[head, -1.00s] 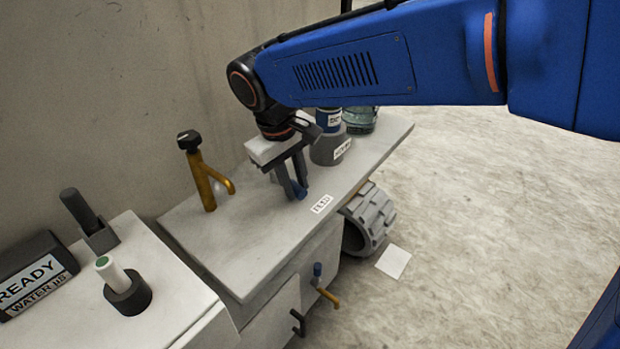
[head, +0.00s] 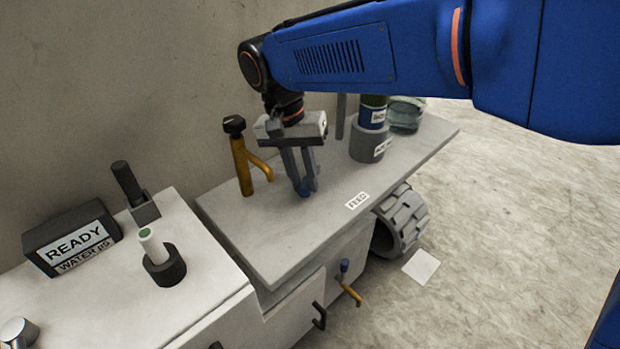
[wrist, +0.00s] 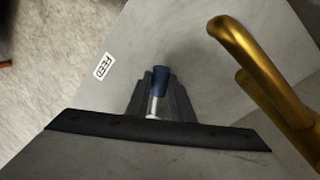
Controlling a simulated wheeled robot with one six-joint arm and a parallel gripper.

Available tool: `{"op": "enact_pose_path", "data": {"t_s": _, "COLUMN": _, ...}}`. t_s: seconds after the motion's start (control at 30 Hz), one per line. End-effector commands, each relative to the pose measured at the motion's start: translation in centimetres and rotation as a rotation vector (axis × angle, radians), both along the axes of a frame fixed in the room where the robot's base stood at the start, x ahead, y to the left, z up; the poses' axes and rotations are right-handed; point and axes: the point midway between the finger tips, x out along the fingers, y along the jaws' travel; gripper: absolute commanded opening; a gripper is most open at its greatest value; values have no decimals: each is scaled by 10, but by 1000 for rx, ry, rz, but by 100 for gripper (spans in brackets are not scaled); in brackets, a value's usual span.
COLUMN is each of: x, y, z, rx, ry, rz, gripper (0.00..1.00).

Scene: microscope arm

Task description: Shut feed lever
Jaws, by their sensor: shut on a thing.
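The feed lever has a blue knob on a silver rod and shows between my gripper's fingers in the wrist view (wrist: 160,82). In the head view its blue knob (head: 305,188) is low between the fingertips. My gripper (head: 303,184) points down over the grey bench top and is shut on the lever. The "FEED" label (head: 357,200) lies on the bench top near its front edge, to the right of the gripper; it also shows in the wrist view (wrist: 104,65). The lever's base is hidden.
A brass tap (head: 243,165) stands close left of my gripper; its spout (wrist: 245,55) is near in the wrist view. A bottle in a grey holder (head: 370,143) stands right. A blue-knobbed brass tap (head: 346,285) sticks out from the cabinet front. Bench top toward the front is clear.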

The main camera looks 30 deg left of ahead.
Motion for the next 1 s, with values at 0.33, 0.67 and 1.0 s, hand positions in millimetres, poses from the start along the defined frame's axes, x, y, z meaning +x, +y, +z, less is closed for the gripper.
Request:
{"op": "enact_pose_path", "data": {"t_s": 0.33, "x": 0, "y": 5, "z": 0, "rx": 2, "ry": 0, "rz": -61, "gripper": 0}}
{"op": "enact_pose_path", "data": {"t_s": 0.67, "x": 0, "y": 6, "z": 1, "rx": 3, "ry": -1, "rz": -63, "gripper": 0}}
{"op": "enact_pose_path", "data": {"t_s": 1.0, "x": 0, "y": 5, "z": 0, "rx": 1, "ry": -1, "rz": -61, "gripper": 39}}
